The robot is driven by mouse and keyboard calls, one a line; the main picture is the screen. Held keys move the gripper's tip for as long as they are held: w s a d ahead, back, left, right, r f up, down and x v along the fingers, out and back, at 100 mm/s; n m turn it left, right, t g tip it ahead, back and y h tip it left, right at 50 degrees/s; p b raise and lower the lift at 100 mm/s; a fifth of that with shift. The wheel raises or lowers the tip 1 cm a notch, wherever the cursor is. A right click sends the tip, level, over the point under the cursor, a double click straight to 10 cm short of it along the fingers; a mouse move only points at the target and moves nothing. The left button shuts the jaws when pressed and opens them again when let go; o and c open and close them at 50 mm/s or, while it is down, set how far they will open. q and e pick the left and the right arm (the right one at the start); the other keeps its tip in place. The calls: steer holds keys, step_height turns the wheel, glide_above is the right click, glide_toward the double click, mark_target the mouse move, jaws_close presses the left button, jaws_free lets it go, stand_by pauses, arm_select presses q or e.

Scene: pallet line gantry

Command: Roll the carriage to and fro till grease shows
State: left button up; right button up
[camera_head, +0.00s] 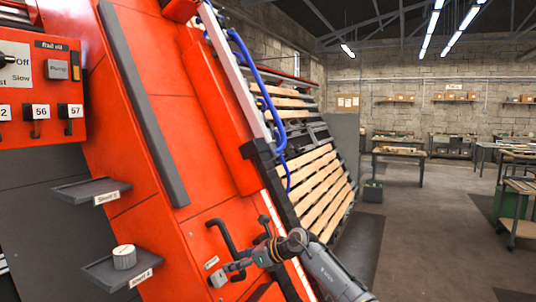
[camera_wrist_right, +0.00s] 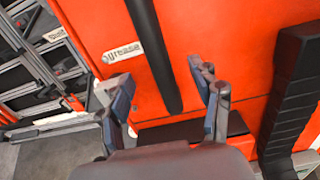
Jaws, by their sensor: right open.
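The red machine (camera_head: 150,120) fills the left half of the head view, leaning in the picture. A red block (camera_head: 228,125) beside a pale upright rail (camera_head: 238,75) with blue hoses may be the carriage; I cannot tell for sure. My right gripper (camera_head: 240,257) is at the machine's lower front, by a black bar handle (camera_head: 220,236). In the right wrist view my right gripper (camera_wrist_right: 163,85) is open, with a black bar (camera_wrist_right: 152,50) showing between its fingers; contact cannot be told. No grease is visible. My left gripper is out of view.
A control panel (camera_head: 40,90) with a switch, pump button and numbered hooks is at left. Two small labelled shelves (camera_head: 92,190) stick out below; the lower one holds a pale round knob-like piece (camera_head: 124,257). Pallets (camera_head: 322,185) stand behind. Open floor (camera_head: 420,240) is at right.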

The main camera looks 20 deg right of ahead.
steer(key=p+v, duration=0.3)
steer(key=v, duration=0.6)
steer(key=shift+s, duration=0.2)
steer(key=shift+d+r, duration=0.1)
steer(key=shift+r, duration=0.05)
